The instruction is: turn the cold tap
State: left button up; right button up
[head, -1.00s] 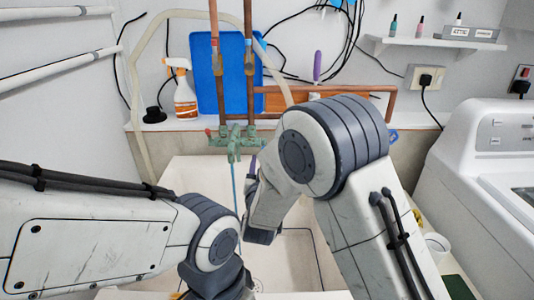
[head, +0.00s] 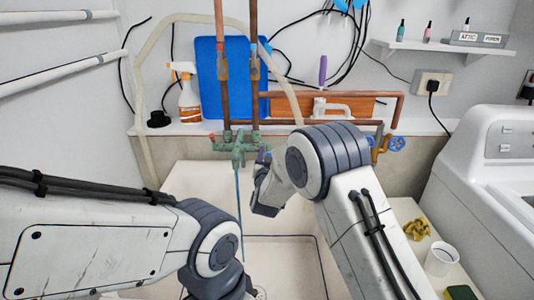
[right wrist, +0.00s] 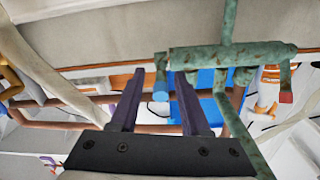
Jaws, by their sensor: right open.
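The green, corroded tap (head: 237,146) is on the wall over the sink (head: 180,178); it also shows in the right wrist view (right wrist: 215,58). Its red-ended handle (head: 212,137) is at left in the head view, and at right in the right wrist view (right wrist: 286,95). The blue-ended handle (right wrist: 161,91) shows between the two dark fingers of my open right gripper (right wrist: 160,76); contact cannot be told. In the head view the right gripper (head: 263,155) is at the tap's right end, partly hidden by its wrist. My left gripper is out of view below.
Copper pipes (head: 252,70) rise above the tap in front of a blue board (head: 208,90). A spray bottle (head: 188,98) stands on the ledge. Blue-wheeled valves (head: 397,144) are to the right. A white cup (head: 440,258) and yellow cloth (head: 417,229) lie right of the sink.

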jog(key=shift+c, duration=0.3)
grip_shut()
jog(key=shift+a, duration=0.15)
dwell(1.1)
